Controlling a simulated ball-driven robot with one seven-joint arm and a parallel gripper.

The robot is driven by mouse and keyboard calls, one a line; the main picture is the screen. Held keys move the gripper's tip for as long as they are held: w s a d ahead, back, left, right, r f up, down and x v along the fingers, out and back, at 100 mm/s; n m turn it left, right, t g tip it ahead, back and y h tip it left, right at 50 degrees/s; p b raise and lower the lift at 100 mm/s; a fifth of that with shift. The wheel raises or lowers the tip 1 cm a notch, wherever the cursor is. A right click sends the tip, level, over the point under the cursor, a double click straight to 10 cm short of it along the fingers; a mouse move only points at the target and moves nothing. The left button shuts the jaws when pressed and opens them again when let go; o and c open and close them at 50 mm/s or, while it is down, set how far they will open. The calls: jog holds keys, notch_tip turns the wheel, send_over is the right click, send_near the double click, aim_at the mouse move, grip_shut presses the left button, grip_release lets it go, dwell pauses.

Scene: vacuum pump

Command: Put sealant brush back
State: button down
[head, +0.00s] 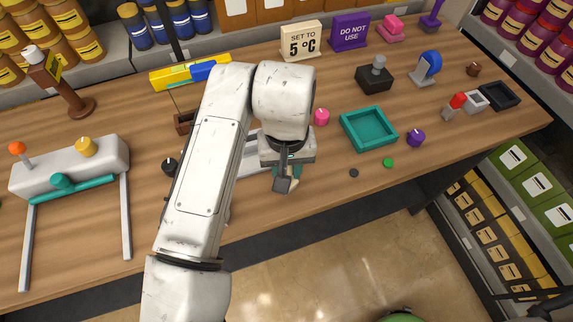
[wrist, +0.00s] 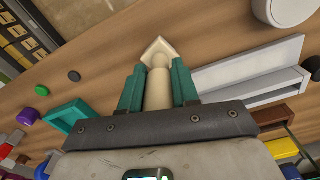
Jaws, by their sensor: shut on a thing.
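A cream brush-like tool with a pointed, diamond-shaped head (wrist: 157,72) is in my gripper (wrist: 157,88); I take it for the sealant brush. The teal fingers are shut on its shaft from both sides, and the head sticks out beyond the fingertips. In the head view my gripper (head: 287,178) is over the front edge of the bench, and the tool is mostly hidden by my wrist. A light grey channel-shaped holder (wrist: 250,72) lies beside the gripper; in the head view my arm partly covers it (head: 250,158).
A teal tray (head: 368,128) stands right of my gripper, with a pink knob (head: 321,117), purple knob (head: 416,138) and green disc (head: 388,162) around it. A small brown box (head: 184,122) and a grey pump-like unit (head: 70,168) are left. Signs (head: 301,40) stand behind.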

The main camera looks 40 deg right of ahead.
jog(key=c, duration=0.8)
grip_release()
notch_tip(320, 180, up, 12)
jog(key=shift+r, duration=0.2)
